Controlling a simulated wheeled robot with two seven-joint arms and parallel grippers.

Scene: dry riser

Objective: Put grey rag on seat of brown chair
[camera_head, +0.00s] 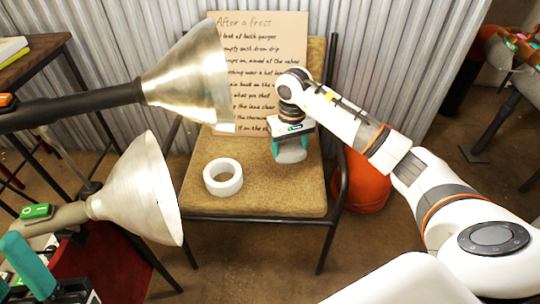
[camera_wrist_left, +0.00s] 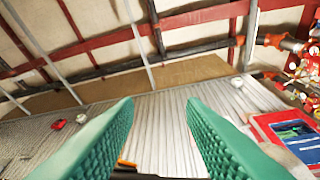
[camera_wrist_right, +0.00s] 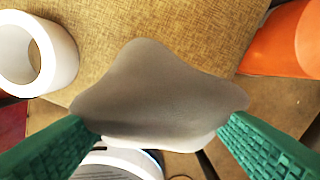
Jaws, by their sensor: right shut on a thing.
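The brown chair (camera_head: 250,203) stands in the middle of the head view, with a worn tan seat. My right gripper (camera_head: 290,140) is over the right part of the seat, pointing down. It is shut on the grey rag (camera_head: 291,151). In the right wrist view the rag (camera_wrist_right: 155,90) spans the gap between the green fingertips (camera_wrist_right: 158,132), with the seat behind it. I cannot tell whether the rag touches the seat. My left gripper is at the lower left of the head view, partly cut off. In the left wrist view its fingers (camera_wrist_left: 160,110) are apart with nothing between them.
A white tape roll (camera_head: 222,189) lies on the seat's left part. A cardboard sign (camera_head: 262,50) leans against the backrest. Two metal cone lamps, upper (camera_head: 190,80) and lower (camera_head: 140,190), stand left of the chair. An orange container (camera_head: 367,188) is at its right.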

